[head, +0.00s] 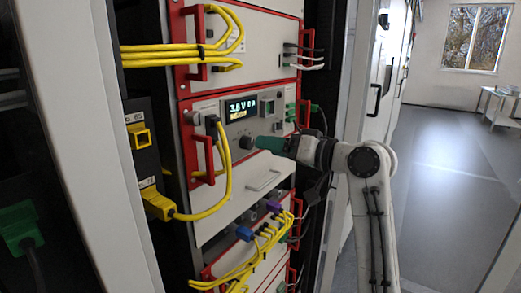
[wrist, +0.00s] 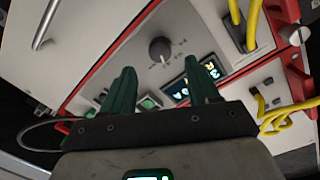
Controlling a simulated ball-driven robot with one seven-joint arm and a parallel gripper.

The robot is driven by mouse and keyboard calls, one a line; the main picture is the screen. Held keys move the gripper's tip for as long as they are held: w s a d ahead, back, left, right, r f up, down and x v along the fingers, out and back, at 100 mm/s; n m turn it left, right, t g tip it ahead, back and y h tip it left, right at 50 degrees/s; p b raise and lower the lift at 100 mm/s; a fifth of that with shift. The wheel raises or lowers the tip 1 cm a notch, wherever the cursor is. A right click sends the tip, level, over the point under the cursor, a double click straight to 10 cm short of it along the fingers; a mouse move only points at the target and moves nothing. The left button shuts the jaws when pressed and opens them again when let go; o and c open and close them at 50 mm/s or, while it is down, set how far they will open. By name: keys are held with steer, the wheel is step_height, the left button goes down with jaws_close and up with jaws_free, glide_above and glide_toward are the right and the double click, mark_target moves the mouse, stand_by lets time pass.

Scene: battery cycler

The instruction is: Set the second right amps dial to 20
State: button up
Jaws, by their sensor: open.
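The amps dial is a round dark knob (wrist: 160,49) on the pale panel in the wrist view, with small marks around it. It also shows as a small dark knob (head: 246,142) in the head view. My gripper (wrist: 159,64) is open, with its two green fingers apart and the dial seen between and beyond their tips. In the head view my gripper (head: 262,143) is just right of the dial; I cannot tell whether it touches. The display (head: 242,108) above the dial seems to read 3.8 V 0 A. In the wrist view a finger partly covers the display.
Yellow cables (head: 224,165) loop left of the dial beside a red handle (head: 205,158). A silver drawer handle (head: 264,180) is below. More yellow cables (head: 262,245) hang lower in the rack. Open floor (head: 450,190) lies to the right.

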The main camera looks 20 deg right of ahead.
steer(key=b+v, duration=0.1)
steer(key=v, duration=0.4)
steer(key=shift+s+d, duration=0.15)
steer(key=shift+s, duration=0.1)
steer(key=s+f+m+g+h, duration=0.15)
steer(key=s+f, duration=0.25)
steer(key=f, duration=0.7)
steer(key=s+a+f+g+h, duration=0.15)
steer(key=s+f, duration=0.35)
steer(key=f, duration=0.6)
steer(key=s+f+m+g+h, duration=0.1)
steer(key=s+f+g+h, duration=0.2)
steer(key=f, duration=0.8)
steer(key=s+d+f+g+h, duration=0.1)
steer(key=s+f+g, duration=0.1)
steer(key=s+f, duration=0.3)
steer(key=s+d+f+g+h, duration=0.1)
steer(key=s+f, duration=0.4)
steer(key=s, duration=0.9)
steer(key=s+d+f+n+g+h, duration=0.1)
steer(key=s+f+g, duration=0.3)
steer(key=s, duration=0.5)
steer(key=shift+s+f+h, duration=0.3)
steer(key=shift+f+h, duration=0.1)
steer(key=shift+h, duration=0.1)
